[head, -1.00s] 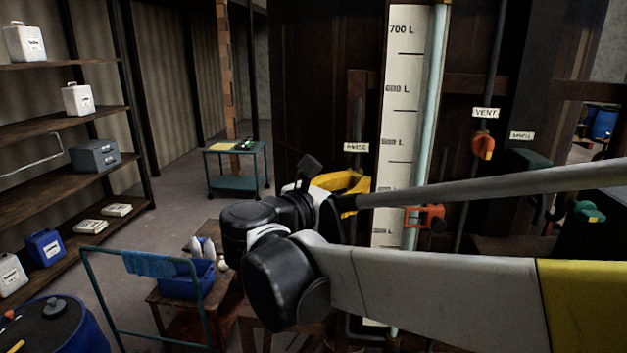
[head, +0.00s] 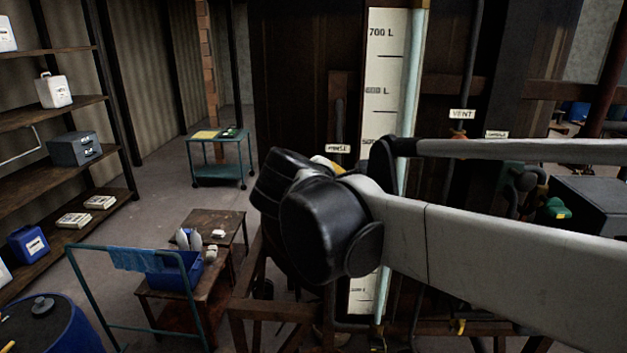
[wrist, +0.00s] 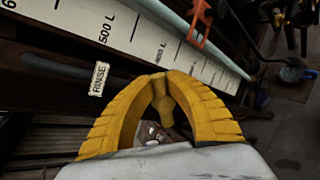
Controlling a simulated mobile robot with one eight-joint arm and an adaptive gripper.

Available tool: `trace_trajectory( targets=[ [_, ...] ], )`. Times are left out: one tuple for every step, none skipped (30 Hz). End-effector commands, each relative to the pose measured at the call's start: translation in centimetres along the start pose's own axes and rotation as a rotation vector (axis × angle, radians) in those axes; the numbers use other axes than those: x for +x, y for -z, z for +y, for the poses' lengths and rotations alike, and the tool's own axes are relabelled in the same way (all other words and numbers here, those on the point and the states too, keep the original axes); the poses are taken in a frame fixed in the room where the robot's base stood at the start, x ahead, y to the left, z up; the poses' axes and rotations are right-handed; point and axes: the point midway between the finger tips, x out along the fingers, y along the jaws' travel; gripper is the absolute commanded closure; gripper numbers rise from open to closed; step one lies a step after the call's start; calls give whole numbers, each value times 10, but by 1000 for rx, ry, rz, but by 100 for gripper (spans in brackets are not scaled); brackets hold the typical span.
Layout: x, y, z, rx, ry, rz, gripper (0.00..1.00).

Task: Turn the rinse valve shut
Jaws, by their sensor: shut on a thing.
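The yellow rinse valve handle (wrist: 163,106) shows in the wrist view between the tips of my gripper (wrist: 163,84). Both yellow ribbed fingers arch in from either side and are closed on it. A dark pipe runs to the valve from the left. The white RINSE label (wrist: 98,78) is just left of the fingers, and it also shows in the head view (head: 337,148). In the head view my arm hides the valve and nearly all of the gripper. How far the handle is turned is hard to tell.
The white level gauge (head: 386,85) stands right of the RINSE label. An orange clamp (wrist: 200,22) sits on it in the wrist view. The VENT label (head: 462,115) is further right. A low table (head: 230,222), a blue bin (head: 175,275) and a trolley (head: 221,160) stand to the left.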

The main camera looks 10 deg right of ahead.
Motion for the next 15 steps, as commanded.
trace_trajectory(
  targets=[
    [0, -2, -1, 36, 2, 22, 100],
    [0, -2, -1, 59, 0, 38, 100],
    [1, -2, -2, 92, 1, 59, 100],
    [2, -2, -3, 116, 1, 74, 100],
    [2, -2, -3, 138, 1, 90, 100],
    [3, -2, -4, 170, 2, 110, 100],
    [3, -1, -5, 193, 1, 126, 100],
    [3, -1, -5, 215, 1, 141, 100],
    [4, -1, -6, 244, 1, 160, 100],
    [4, -1, -6, 265, 1, 174, 100],
    [4, 0, -7, 286, 0, 188, 100],
    [5, 0, -8, 313, 0, 206, 100],
    [5, 0, -8, 331, 0, 218, 100],
    [6, 1, -8, 350, 0, 231, 100],
    [6, 1, -9, 372, 0, 246, 100]
  ],
)
